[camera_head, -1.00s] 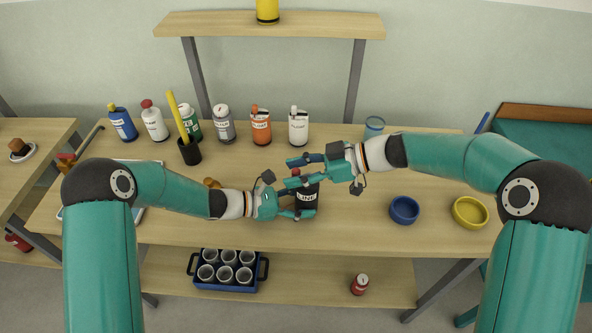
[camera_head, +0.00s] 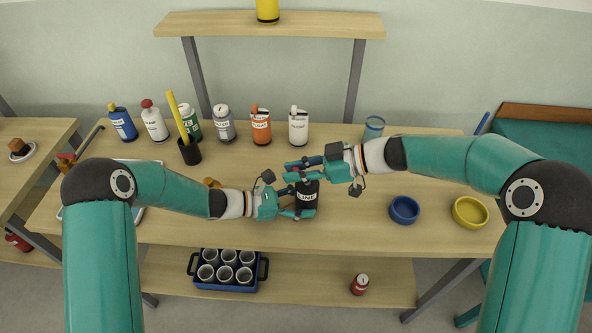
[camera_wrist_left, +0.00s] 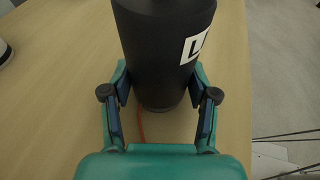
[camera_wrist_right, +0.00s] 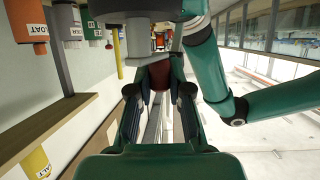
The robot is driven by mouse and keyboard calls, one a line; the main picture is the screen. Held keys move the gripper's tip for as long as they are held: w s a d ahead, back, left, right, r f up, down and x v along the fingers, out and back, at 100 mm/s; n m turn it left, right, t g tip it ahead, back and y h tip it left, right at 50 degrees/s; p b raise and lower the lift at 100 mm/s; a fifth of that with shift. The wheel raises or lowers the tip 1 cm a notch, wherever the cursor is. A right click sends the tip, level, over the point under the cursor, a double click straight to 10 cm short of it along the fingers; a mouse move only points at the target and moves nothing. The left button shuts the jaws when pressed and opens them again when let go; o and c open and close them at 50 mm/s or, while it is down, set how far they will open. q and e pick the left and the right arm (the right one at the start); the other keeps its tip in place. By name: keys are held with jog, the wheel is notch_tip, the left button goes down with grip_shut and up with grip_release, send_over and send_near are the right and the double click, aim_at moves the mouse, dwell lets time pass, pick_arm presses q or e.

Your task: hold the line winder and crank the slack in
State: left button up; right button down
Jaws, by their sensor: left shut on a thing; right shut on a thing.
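The line winder (camera_head: 307,195) is a black cylinder with a white label, upright on the wooden table in the head view. It also fills the top of the left wrist view (camera_wrist_left: 162,60), where a thin orange line (camera_wrist_left: 141,125) hangs beside its foot. My left gripper (camera_head: 297,203) is shut on the winder's body, one finger on each side. My right gripper (camera_head: 294,170) is just above the winder's top, shut on the dark red crank knob (camera_wrist_right: 160,76), which shows between its fingers in the right wrist view.
Several bottles (camera_head: 261,127) and a black cup (camera_head: 190,152) with a yellow stick stand along the back. A blue bowl (camera_head: 404,210) and a yellow bowl (camera_head: 469,212) are at the right. The table front by the winder is clear.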

jog(key=m+t, duration=0.2)
jog(key=m+t+h, duration=0.1)
jog(key=t, duration=0.1)
jog(key=shift+w+a+r+m, duration=0.1)
jog(key=shift+w+a+m, duration=0.1)
jog(key=shift+w+m, duration=0.2)
jog(key=m+t+h, duration=0.1)
jog(key=w+m+t+h, duration=0.1)
jog(key=m+t, duration=0.1)
jog(key=shift+t, duration=0.3)
jog(key=shift+d, duration=0.1)
jog(key=c, duration=1)
grip_release()
jog(key=shift+m, duration=0.3)
jog(key=shift+c, duration=0.2)
jog(key=shift+s+d, duration=0.1)
jog(key=shift+d, duration=0.05)
jog(key=v, duration=1.1)
jog(key=shift+s+r, duration=0.15)
jog(key=shift+s, duration=0.15)
jog(key=shift+d, duration=0.15)
